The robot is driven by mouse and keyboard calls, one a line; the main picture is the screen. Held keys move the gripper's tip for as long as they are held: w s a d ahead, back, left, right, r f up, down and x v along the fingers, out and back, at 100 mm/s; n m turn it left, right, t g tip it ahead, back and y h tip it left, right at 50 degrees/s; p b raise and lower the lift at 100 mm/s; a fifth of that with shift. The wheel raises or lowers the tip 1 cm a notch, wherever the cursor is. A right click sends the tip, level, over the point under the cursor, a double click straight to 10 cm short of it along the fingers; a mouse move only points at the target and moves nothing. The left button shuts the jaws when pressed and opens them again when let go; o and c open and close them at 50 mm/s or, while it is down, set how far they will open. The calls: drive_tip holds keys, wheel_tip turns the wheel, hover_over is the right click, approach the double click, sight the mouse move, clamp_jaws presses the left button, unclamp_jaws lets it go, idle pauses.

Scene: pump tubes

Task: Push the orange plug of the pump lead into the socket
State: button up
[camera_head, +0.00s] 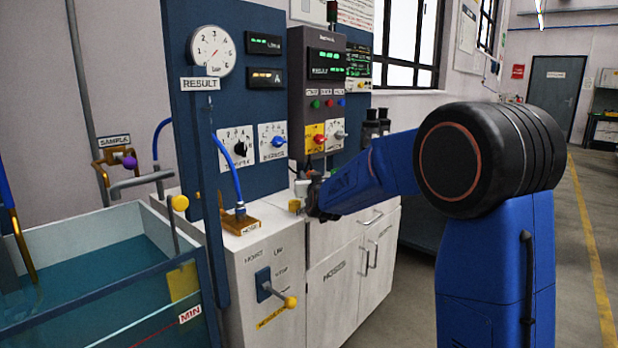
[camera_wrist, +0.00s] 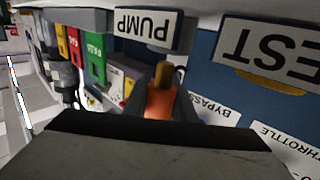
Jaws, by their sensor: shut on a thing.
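My gripper (camera_wrist: 162,92) is shut on the orange plug (camera_wrist: 160,105), which shows between its two dark fingers in the wrist view. A narrower amber-brown piece (camera_wrist: 163,74) extends from the plug toward the PUMP label (camera_wrist: 148,26). I cannot tell whether it touches anything there. No socket opening is clearly visible. In the head view my gripper (camera_head: 313,196) is beside the white cabinet's top corner, below the instrument panel. A small yellow piece (camera_head: 294,206) is just left of it; I cannot tell what it is. The lead is not distinguishable.
Green (camera_wrist: 95,58) and red (camera_wrist: 73,45) blocks and a black-and-grey connector (camera_wrist: 65,82) are left of the plug in the wrist view. The BYPASS label (camera_wrist: 213,108) is to its right. A water tank (camera_head: 90,295) stands at left; open floor (camera_head: 585,230) lies at right.

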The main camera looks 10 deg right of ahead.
drive_tip(key=shift+f, duration=1.8)
drive_tip(key=shift+r, duration=0.15)
idle(0.3)
drive_tip(key=shift+r, duration=1.2)
drive_tip(key=shift+f, duration=1.25)
idle(1.0)
drive_tip(key=o, duration=1.1)
drive_tip(key=shift+f, duration=0.1)
drive_tip(key=shift+s+f, duration=0.1)
drive_tip(key=s, duration=1.7)
drive_tip(key=shift+s+a+r, duration=0.15)
drive_tip(key=shift+a+r, duration=0.05)
drive_tip(key=shift+a, duration=0.2)
